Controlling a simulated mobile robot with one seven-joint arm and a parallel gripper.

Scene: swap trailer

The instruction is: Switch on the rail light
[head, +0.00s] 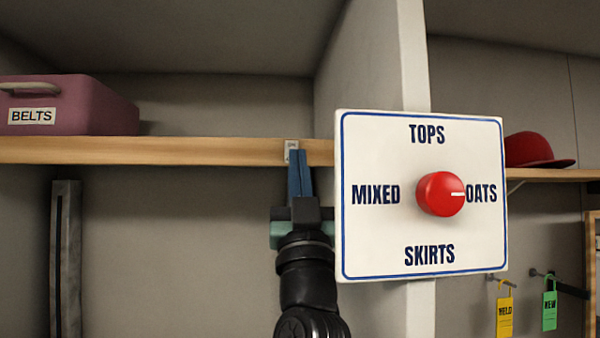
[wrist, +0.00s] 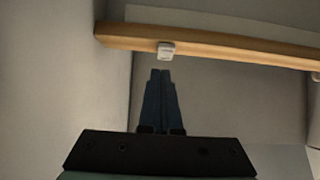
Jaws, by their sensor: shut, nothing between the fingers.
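A small white switch (head: 291,150) sits on the front edge of the wooden shelf, left of the upright panel. It also shows in the wrist view (wrist: 166,50), just past my fingertips. My gripper (head: 299,155) points up at it, with its blue fingers closed together and empty. In the head view the fingertips overlap the switch's lower right part. In the wrist view the fingertips (wrist: 161,73) appear just below the switch, with a small gap in the picture. I cannot tell whether they touch it. No lit lamp is visible, and the switch's position is too small to read.
A white sign (head: 385,240) with a red knob (head: 438,194) stands close right of my gripper. A purple BELTS box (head: 95,105) sits on the wooden shelf (head: 200,151). A red cap (head: 535,150) and hanging tags are at right. The space below the shelf is open.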

